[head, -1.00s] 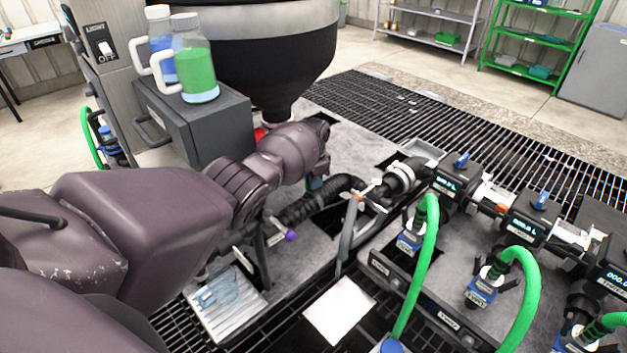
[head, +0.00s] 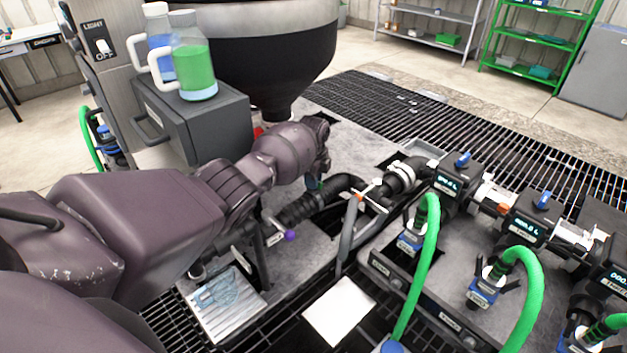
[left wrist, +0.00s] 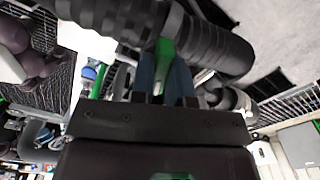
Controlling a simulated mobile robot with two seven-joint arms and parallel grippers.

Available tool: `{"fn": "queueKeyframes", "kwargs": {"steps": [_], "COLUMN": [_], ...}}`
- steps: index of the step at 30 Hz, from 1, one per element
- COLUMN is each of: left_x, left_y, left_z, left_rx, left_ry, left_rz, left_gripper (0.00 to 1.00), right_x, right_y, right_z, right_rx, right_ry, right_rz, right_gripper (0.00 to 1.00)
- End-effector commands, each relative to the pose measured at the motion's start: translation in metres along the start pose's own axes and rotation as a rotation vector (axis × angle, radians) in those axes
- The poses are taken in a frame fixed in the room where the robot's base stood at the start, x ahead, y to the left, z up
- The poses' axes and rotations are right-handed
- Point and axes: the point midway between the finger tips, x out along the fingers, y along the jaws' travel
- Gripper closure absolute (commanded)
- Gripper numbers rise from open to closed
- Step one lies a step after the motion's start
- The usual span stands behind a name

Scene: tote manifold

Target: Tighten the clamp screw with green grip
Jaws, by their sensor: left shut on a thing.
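In the left wrist view the green grip (left wrist: 164,48) of the clamp screw sits between the two blue fingers of my left gripper (left wrist: 164,72), which is shut on it. The grip is right beside a black ribbed hose (left wrist: 215,45). In the head view my left gripper (head: 314,184) is mostly hidden behind my wrist, near the black hose below the hopper. The screw's threads and the clamp band are hidden, so I cannot tell how tight it is. My right gripper is in neither view.
A purple-tipped handle (head: 290,235) and an orange-tipped handle (head: 361,198) are on nearby hose fittings. The manifold with green hoses (head: 422,265) stands to the right. A dark box (head: 195,120) with two jugs stands behind my arm, beside the large hopper (head: 270,60).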

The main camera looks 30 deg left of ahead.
Motion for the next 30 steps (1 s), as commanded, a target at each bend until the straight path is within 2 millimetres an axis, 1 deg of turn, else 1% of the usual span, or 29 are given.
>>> {"fn": "queueKeyframes", "kwargs": {"steps": [5,9,15,21,30], "left_x": [0.001,0.001,0.001,0.001,0.0], "left_y": [0.0,0.0,0.0,0.0,0.0], "left_z": [0.001,0.0,0.001,0.0,0.0], "left_rx": [0.147,0.243,0.34,0.39,0.407], "left_ry": [-0.002,0.0,-0.002,-0.001,0.0], "left_rz": [0.001,0.001,0.002,0.001,0.0], "left_gripper": [1.0,1.0,1.0,1.0,1.0], "right_x": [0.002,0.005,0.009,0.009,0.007], "right_y": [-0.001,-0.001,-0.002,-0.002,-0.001], "right_z": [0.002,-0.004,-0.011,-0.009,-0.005], "right_rx": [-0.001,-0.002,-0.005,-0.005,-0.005], "right_ry": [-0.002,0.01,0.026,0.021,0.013], "right_rz": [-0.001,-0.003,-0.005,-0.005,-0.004], "right_gripper": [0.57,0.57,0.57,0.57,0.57]}}
